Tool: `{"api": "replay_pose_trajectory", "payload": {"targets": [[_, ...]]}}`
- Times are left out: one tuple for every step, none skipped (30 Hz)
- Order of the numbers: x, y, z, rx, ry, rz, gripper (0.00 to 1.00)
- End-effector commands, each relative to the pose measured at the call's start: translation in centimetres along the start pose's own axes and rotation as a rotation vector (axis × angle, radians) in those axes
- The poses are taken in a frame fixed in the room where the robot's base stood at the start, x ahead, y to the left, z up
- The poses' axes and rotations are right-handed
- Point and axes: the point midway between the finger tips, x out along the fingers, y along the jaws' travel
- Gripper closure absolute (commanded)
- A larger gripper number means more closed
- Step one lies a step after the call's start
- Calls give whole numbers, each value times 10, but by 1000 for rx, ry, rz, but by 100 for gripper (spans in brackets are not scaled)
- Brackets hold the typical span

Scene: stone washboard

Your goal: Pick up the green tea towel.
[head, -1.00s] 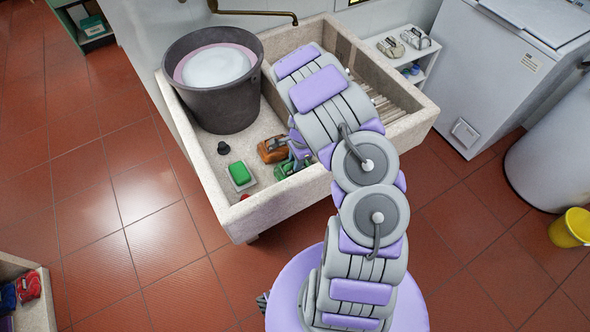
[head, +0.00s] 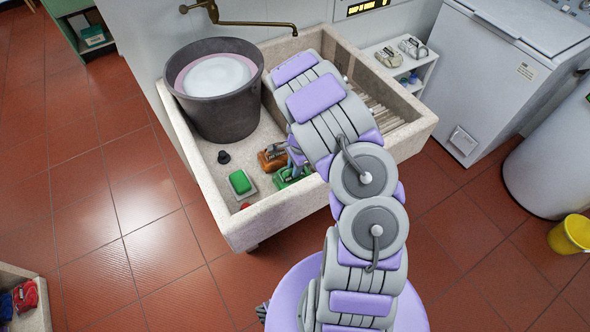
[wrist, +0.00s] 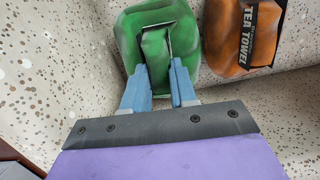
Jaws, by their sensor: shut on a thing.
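The green tea towel (wrist: 158,38) is a folded bundle with a dark band, lying on the speckled stone floor of the washboard sink. My gripper (wrist: 160,72) is shut on it, with a fold of green cloth pinched up between the blue fingertips. In the head view the green tea towel (head: 287,179) shows partly beside my arm, near the front of the sink, and the fingertips are mostly hidden.
An orange tea towel (wrist: 240,32) lies right beside it. A green soap block (head: 241,182) on a dish and a dark plug (head: 224,157) are to the left. A grey bucket (head: 213,110) stands behind. The stone sink walls (head: 289,214) surround them.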

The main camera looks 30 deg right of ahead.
Motion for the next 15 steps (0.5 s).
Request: {"api": "replay_pose_trajectory", "payload": {"targets": [[-11, -1, 2, -1, 1, -4, 100], [-17, -1, 3, -1, 1, -4, 100], [-26, -1, 4, -2, 1, -3, 100], [-33, -1, 5, -3, 0, -3, 100], [-41, -1, 6, -3, 0, -3, 100], [-53, -1, 7, -3, 1, -4, 100], [-62, -2, 8, -2, 2, -6, 100], [-71, -2, 9, -2, 3, -8, 100], [-81, -2, 11, -3, 2, -6, 100], [-89, -2, 12, -2, 0, -5, 100], [-96, -1, 14, -1, -1, -4, 100], [-106, -1, 15, -2, 0, -4, 100], [-112, -1, 16, -3, 1, -4, 100], [-119, -2, 17, -2, 1, -6, 100], [-127, -2, 18, -1, 1, -6, 100]]}}
